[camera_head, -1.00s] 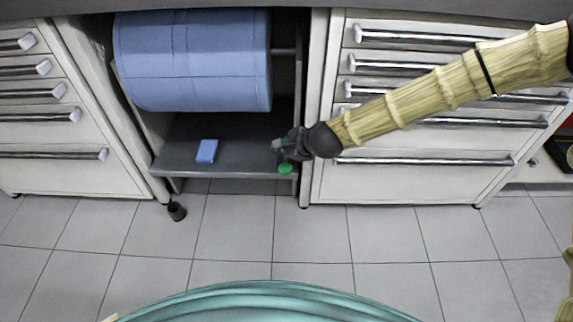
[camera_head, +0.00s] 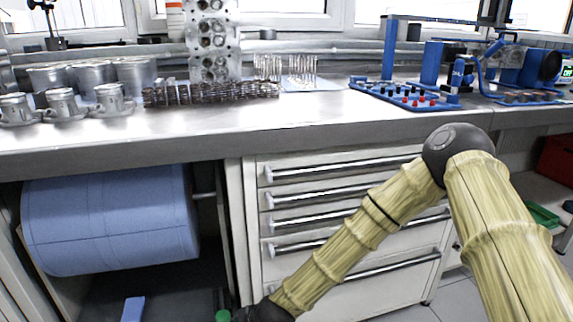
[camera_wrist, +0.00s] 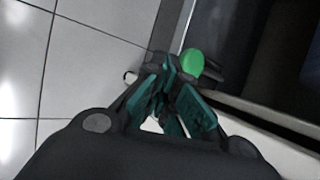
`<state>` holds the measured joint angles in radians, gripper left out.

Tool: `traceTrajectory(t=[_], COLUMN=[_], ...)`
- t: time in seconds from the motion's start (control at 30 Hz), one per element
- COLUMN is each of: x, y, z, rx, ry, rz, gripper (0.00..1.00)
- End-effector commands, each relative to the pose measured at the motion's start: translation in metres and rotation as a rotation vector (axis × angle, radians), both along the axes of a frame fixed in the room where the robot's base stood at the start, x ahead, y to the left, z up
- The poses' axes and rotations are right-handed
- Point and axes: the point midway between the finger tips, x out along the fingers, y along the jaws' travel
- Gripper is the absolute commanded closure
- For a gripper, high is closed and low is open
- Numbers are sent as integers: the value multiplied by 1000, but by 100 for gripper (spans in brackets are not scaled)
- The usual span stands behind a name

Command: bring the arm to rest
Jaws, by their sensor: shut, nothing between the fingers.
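My gripper (camera_wrist: 172,98) is shut and empty in the wrist view, with its teal fingers together. A small round green object (camera_wrist: 192,62) shows just beyond the fingertips, near the shelf edge; I cannot tell whether they touch it. In the head view the green object (camera_head: 222,315) is at the bottom edge, beside the dark wrist end of my arm. The fingers are cut off there. My pale, ribbed arm reaches down and left from its dark elbow, in front of the drawers.
A drawer cabinet (camera_head: 345,250) stands behind my arm, under a metal workbench (camera_head: 300,128) holding engine parts and blue fixtures. A big blue roll (camera_head: 108,220) hangs left above a shelf with a blue block (camera_head: 133,308). Open tiled floor (camera_wrist: 85,75) shows in the wrist view.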

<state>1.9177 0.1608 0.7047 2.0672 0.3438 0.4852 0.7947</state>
Motion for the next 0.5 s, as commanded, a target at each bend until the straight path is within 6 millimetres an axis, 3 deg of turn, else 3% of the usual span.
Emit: traceTrajectory(t=[0.03, 0.2, 0.5], x=[-16, -66, -166], y=[-17, -79, -202], z=[-21, -80, -150], rx=[-48, -209, -459], ry=[-3, -30, -40], rz=[41, 204, 537], gripper=[100, 100, 100])
